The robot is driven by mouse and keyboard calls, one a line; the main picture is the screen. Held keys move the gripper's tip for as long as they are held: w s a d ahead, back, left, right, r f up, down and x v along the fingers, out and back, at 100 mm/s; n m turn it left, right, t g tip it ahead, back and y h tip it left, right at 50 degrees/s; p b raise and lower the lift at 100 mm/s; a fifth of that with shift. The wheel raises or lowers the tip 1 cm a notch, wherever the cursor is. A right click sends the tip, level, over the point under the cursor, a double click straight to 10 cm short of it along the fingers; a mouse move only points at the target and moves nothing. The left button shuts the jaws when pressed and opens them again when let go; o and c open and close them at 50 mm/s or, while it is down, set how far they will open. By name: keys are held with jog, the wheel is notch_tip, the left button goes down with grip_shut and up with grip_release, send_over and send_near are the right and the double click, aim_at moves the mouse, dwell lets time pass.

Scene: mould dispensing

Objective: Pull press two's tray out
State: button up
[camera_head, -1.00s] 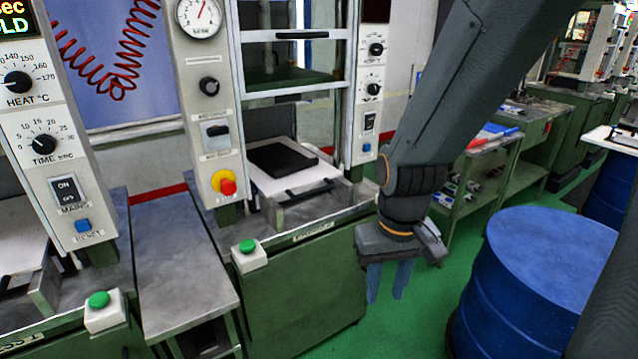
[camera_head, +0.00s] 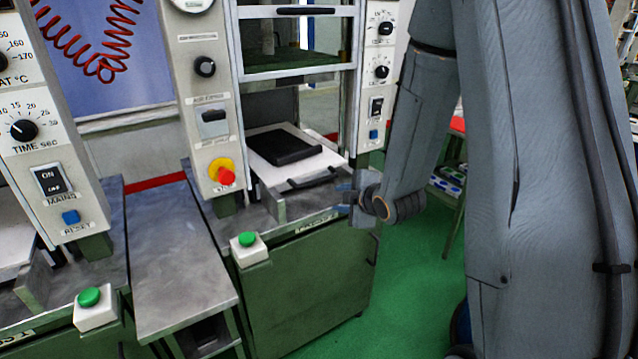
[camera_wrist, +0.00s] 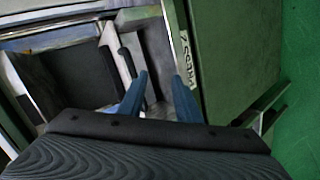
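Press two's tray (camera_head: 267,171) is a pale plate inside the middle press, with a black mould (camera_head: 284,147) lying on it. A black bar handle (camera_head: 311,179) runs along the tray's front edge. In the wrist view the handle (camera_wrist: 127,63) shows ahead and left of the fingers, beside the tray's pale edge (camera_wrist: 112,45). My gripper (camera_head: 344,197) is just right of the tray's front, above the press bench edge. In the wrist view its two blue fingers (camera_wrist: 160,85) are apart with nothing gripped between them. The handle appears clear of the fingers.
A green button box (camera_head: 248,248) stands at the bench's front left. The control column (camera_head: 205,100) and right column (camera_head: 378,75) flank the tray opening. A metal side table (camera_head: 180,260) stands left. Green floor (camera_head: 400,300) is clear in front.

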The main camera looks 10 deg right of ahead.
aim_at(321, 181)
jog(key=w+a+n+t+y, duration=0.1)
jog(key=w, duration=0.2)
jog(key=w+a+n+t+y, duration=0.1)
jog(key=w+n, duration=0.1)
jog(key=w, duration=0.1)
jog(key=w+a+n+t+p, duration=0.1)
jog(key=w+n, duration=0.1)
jog(key=w, duration=0.2)
jog(key=shift+a+r+y, duration=0.15)
jog(key=shift+a+y, duration=0.15)
jog(key=shift+y, duration=0.1)
jog(key=shift+s, duration=0.1)
grip_shut()
